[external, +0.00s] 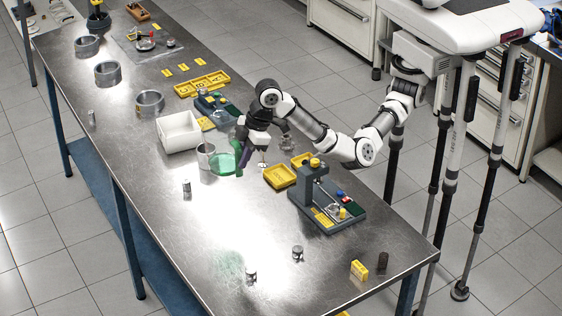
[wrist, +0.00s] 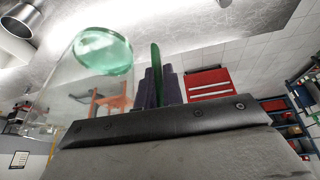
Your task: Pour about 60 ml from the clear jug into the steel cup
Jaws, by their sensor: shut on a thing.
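The clear jug (external: 224,165) holds green liquid and is off to the left of my gripper (external: 242,140), close to the table. My gripper's dark fingers are shut on the jug's green handle. In the wrist view the jug (wrist: 75,90) fills the left side, with the green liquid (wrist: 103,52) in it, and the handle (wrist: 155,72) stands between my gripper's fingers (wrist: 158,88). The steel cup (external: 206,154) stands upright just left of the jug, partly overlapped by it. A steel rim (wrist: 20,18) shows at the wrist view's top left corner. No stream is visible.
A white open box (external: 179,132) stands behind the cup. A pale green patch (external: 228,264) shows on the front tabletop. Small metal cylinders (external: 187,188) are scattered around.

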